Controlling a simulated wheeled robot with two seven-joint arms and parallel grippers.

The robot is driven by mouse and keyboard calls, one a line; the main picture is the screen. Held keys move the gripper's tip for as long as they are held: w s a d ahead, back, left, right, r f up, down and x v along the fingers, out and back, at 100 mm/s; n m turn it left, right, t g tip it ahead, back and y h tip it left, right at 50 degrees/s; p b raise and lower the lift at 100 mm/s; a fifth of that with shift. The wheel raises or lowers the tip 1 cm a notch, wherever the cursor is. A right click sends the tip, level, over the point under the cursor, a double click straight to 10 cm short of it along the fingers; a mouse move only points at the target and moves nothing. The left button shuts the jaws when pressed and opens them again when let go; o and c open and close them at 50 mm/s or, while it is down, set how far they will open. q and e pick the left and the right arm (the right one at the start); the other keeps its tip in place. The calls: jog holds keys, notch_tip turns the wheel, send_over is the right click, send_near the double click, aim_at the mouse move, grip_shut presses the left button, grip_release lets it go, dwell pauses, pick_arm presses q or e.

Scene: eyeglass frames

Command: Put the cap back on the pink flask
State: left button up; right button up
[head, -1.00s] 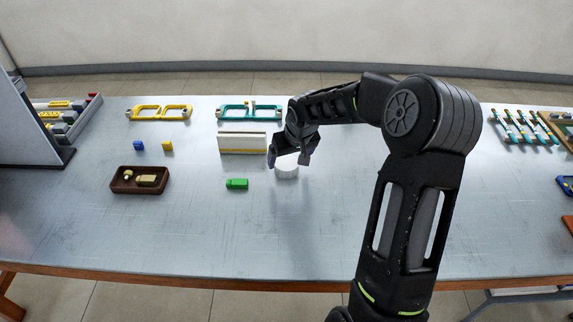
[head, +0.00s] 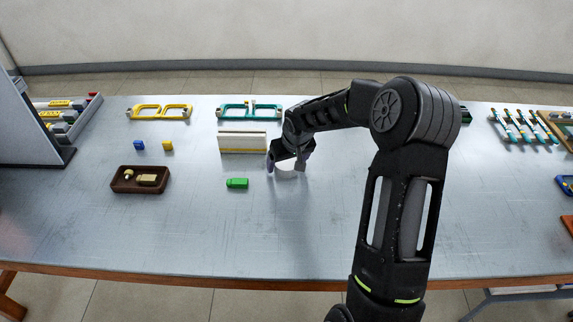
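No pink flask can be made out in the head view. A short white round object (head: 287,174) stands on the table near the middle; I cannot tell whether it is the cap. My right gripper (head: 287,167) is down at it, with one finger on its left and one on its right. The gripper and fingers hide much of the white object, and whether they touch it is unclear. My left gripper is not in view.
A white block with a yellow stripe (head: 242,143) and a green piece (head: 237,183) lie left of my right gripper. A brown tray (head: 118,186) holds small tan pieces. The front middle is clear.

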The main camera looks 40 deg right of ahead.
aim_at(287, 163)
jog(key=c, duration=1.3)
jog(key=shift+r, duration=0.15)
notch_tip(287, 163, up, 10)
jog(key=shift+f, duration=0.15)
